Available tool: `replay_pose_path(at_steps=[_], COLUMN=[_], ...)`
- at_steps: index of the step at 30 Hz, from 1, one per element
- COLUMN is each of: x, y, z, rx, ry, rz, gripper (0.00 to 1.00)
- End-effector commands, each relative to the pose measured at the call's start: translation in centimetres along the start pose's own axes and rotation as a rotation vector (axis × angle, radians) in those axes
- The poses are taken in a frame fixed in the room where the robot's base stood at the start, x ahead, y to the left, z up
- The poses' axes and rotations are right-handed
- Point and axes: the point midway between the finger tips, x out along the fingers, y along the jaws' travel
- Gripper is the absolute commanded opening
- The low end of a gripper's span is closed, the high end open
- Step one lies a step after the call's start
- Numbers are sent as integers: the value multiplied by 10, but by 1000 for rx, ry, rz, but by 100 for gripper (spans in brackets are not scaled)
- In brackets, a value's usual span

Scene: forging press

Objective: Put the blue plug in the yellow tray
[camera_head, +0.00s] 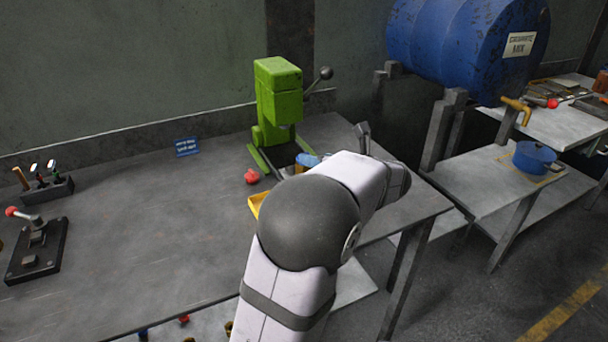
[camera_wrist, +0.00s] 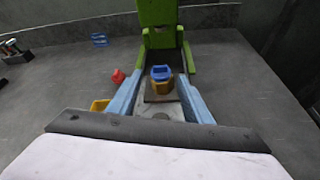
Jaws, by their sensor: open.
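The blue plug (camera_wrist: 162,72) sits on top of a brass-yellow block (camera_wrist: 162,87) on the base of the green press, as my wrist view shows. My gripper (camera_wrist: 160,79) is open. Its two light blue fingers stand left and right of the plug, with a visible gap on each side. The yellow tray (camera_wrist: 99,105) lies on the bench left of the left finger, and only part of it shows. In the head view my arm covers most of the tray (camera_head: 257,201) and hides much of the gripper.
The green press (camera_head: 277,95) with its side lever (camera_head: 321,76) stands just beyond my gripper. A red plug (camera_head: 251,176) lies on the bench near the tray. The middle left of the bench is clear.

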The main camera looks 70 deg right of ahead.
Motion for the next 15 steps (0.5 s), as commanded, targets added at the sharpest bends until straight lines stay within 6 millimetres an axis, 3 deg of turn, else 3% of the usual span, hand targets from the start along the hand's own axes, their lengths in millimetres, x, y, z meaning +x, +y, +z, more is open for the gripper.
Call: replay_pose_path(at_steps=[6, 15], x=[-5, 3], y=[-2, -2], z=[-2, 0], rx=[-227, -249], ry=[13, 15], rz=[-29, -30], gripper=[45, 45])
